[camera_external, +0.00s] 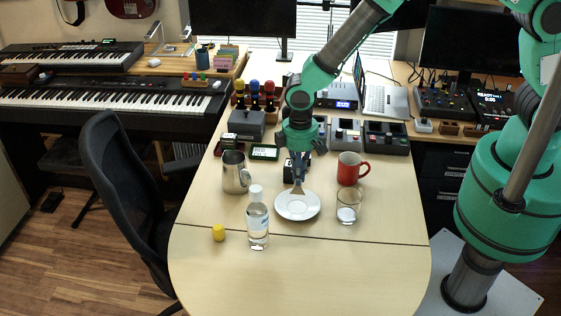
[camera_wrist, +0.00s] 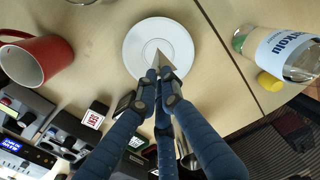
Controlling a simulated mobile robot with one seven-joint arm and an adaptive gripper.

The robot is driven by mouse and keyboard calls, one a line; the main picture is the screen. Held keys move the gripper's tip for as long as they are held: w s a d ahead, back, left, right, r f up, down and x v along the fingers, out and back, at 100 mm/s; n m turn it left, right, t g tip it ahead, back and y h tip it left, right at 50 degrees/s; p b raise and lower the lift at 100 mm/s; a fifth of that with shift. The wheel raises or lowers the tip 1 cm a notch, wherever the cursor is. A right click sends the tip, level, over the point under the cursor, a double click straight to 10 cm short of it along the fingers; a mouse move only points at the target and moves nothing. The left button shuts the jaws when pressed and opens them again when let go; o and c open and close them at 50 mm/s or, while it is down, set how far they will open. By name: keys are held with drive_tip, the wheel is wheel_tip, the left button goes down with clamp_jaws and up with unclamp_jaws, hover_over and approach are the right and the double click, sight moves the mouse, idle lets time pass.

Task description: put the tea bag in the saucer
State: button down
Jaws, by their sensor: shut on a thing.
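The white saucer (camera_external: 283,207) lies on the table, and it also shows in the wrist view (camera_wrist: 136,48). My gripper (camera_external: 298,180) points down at the saucer's far side. In the wrist view my gripper (camera_wrist: 159,74) has its fingers together on the tea bag (camera_wrist: 159,60), a small tan, pointed piece seen against the saucer. The fingers hide part of the tea bag. I cannot tell whether the tea bag touches the saucer.
A red mug (camera_external: 352,169) and a clear glass (camera_external: 348,208) stand right of the saucer. A steel pitcher (camera_external: 236,174), a clear bottle (camera_external: 257,222) and a yellow object (camera_external: 218,233) are to its left. Electronic boxes (camera_external: 386,138) stand behind. The table's front is clear.

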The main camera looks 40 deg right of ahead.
sight(298, 193)
drive_tip(key=shift+f, duration=1.75)
drive_tip(key=shift+f+b, duration=0.45)
drive_tip(key=shift+f, duration=1.4)
drive_tip(key=shift+f, duration=0.2)
drive_tip(key=c, duration=1.9)
unclamp_jaws()
drive_tip(key=shift+r, duration=0.2)
wheel_tip(298, 193, up, 12)
drive_tip(key=shift+p, duration=0.9)
